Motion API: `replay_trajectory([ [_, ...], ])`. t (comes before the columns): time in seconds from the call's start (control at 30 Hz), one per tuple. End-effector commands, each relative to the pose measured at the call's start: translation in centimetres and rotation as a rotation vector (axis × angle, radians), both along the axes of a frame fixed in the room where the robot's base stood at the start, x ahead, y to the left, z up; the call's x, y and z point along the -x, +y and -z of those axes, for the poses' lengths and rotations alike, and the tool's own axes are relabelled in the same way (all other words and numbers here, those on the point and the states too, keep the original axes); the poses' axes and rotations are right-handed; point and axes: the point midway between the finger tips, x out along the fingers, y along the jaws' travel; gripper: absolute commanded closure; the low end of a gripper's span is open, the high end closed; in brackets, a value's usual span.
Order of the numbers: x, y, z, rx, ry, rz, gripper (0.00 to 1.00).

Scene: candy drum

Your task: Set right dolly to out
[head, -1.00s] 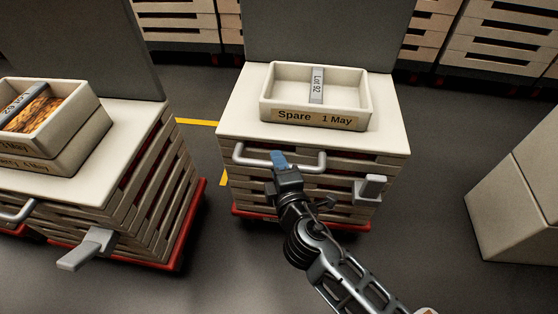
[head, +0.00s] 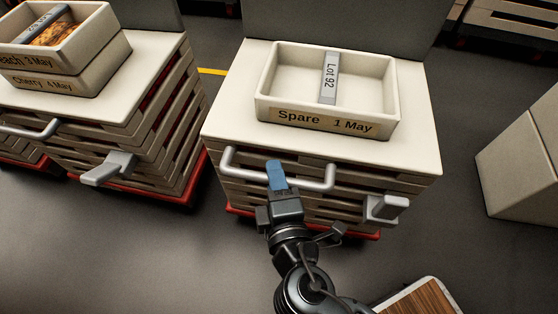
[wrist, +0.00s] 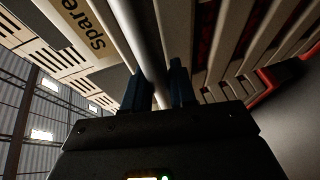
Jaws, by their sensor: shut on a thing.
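The right dolly (head: 420,150) is a stack of slatted crates with a pale top and red base. A cream tray (head: 265,105) labelled "Spare 1 May" sits on it, with a grey "Lot 92" bar across. My gripper (head: 276,174) is shut on the dolly's grey bar handle (head: 318,184), left of its middle. In the wrist view, the blue fingers (wrist: 160,85) stand on either side of the handle bar (wrist: 143,35). A grey lever (head: 387,207) sticks out at the dolly's right front.
Another dolly (head: 150,75) stands at left with stacked trays (head: 85,72), a handle and a lever (head: 108,168). A pale block (head: 510,165) stands at right. Grey floor is open in front. A yellow line (head: 211,71) shows between the dollies.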

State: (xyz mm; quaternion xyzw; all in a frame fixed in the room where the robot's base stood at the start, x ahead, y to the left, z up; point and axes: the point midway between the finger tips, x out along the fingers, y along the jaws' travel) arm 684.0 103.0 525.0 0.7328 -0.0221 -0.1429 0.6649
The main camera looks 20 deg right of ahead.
Motion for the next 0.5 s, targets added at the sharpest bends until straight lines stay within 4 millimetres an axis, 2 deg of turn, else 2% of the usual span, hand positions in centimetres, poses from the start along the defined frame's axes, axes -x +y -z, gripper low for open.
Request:
replay_trajectory([
  [0.2, 0.81, 0.47, 0.16, 0.001, 0.003, 0.002, 1.0],
  [0.5, 0.98, 0.69, 0.2, 0.0, 0.006, -0.003, 1.0],
])
